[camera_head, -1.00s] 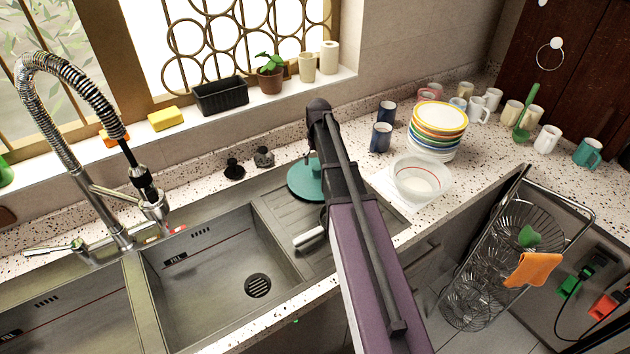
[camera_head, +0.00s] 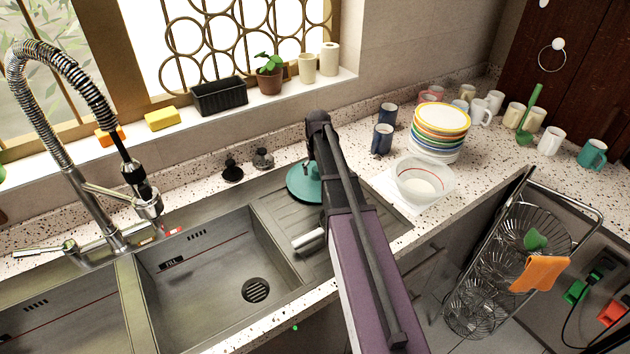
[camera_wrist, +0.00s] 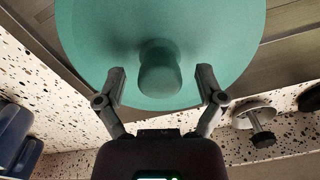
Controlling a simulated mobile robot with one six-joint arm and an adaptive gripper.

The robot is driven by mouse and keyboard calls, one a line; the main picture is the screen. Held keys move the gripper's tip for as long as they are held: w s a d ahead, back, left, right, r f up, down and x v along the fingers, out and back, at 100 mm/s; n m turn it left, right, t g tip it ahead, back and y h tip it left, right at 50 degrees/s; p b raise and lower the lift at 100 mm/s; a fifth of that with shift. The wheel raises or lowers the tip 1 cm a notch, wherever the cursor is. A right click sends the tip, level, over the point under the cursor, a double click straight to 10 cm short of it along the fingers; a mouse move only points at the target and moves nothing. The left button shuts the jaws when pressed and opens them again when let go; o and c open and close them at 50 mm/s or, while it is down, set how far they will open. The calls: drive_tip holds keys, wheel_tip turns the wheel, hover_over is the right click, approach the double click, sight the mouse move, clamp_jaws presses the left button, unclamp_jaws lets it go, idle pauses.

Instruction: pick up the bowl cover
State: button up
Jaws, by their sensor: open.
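The bowl cover (camera_head: 303,184) is a round teal disc lying on the sink's drainboard near the back counter edge, partly hidden behind my arm in the head view. In the wrist view the bowl cover (camera_wrist: 215,45) fills the upper middle, with its round teal knob (camera_wrist: 160,72) toward me. My gripper (camera_wrist: 162,84) is open, with one finger on each side of the knob and a gap on both sides. The fingers are hidden behind the arm in the head view.
A clear bowl (camera_head: 422,181) and a stack of coloured plates (camera_head: 440,130) stand right of my arm. Blue mugs (camera_head: 382,138) stand behind. Dark sink stoppers (camera_head: 233,171) lie left of the cover. The sink basin (camera_head: 205,265) is empty.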

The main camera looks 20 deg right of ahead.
clamp_jaws()
drive_tip(key=shift+r, duration=0.2)
idle(0.4)
wheel_tip(320, 180, up, 10)
drive_tip(key=p, duration=1)
drive_tip(key=shift+f, duration=0.2)
idle(0.3)
drive_tip(key=shift+f+b, duration=1.05)
